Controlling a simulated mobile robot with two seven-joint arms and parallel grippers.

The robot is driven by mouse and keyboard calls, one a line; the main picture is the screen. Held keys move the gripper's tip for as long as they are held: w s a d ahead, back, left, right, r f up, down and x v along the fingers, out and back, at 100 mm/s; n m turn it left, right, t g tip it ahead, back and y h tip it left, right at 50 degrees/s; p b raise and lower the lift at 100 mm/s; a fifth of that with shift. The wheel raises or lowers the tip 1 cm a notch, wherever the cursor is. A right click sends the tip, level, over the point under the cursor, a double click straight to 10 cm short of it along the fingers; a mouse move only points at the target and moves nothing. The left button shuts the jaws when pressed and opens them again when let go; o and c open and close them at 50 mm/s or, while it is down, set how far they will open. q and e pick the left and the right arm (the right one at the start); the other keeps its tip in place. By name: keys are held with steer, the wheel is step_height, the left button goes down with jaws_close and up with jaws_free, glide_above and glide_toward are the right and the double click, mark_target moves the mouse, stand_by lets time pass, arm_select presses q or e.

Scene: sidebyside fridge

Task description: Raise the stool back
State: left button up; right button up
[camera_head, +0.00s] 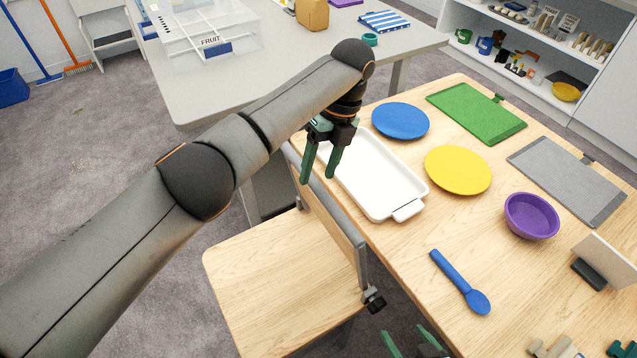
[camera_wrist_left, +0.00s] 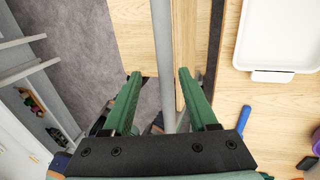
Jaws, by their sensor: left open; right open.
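The stool has a light wooden seat (camera_head: 270,275) at the lower middle of the head view. Its back (camera_head: 338,222), a wooden panel with grey metal edging, stands along the table's near edge. My left gripper (camera_head: 317,180) is open over the far end of the back, fingers pointing down. In the left wrist view a grey bar of the stool (camera_wrist_left: 162,40) runs between the two green fingers (camera_wrist_left: 160,73); I cannot tell whether they touch it. My right gripper (camera_head: 408,340) is open at the bottom edge, mostly cut off, near a dark knob (camera_head: 374,300) on the stool.
The wooden table (camera_head: 400,250) holds a white tray (camera_head: 378,178) close to my left gripper, blue and yellow plates (camera_head: 458,170), a purple bowl (camera_head: 531,216) and a blue spoon (camera_head: 462,283). A grey table (camera_head: 290,70) stands behind. Carpet is free at left.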

arm_select(q)
steer(key=s+r+p, duration=0.5)
steer(key=s+r, duration=0.3)
steer(key=s, duration=0.5)
steer(key=shift+d+r, duration=0.25)
steer(key=shift+r, duration=0.05)
stand_by(0.3)
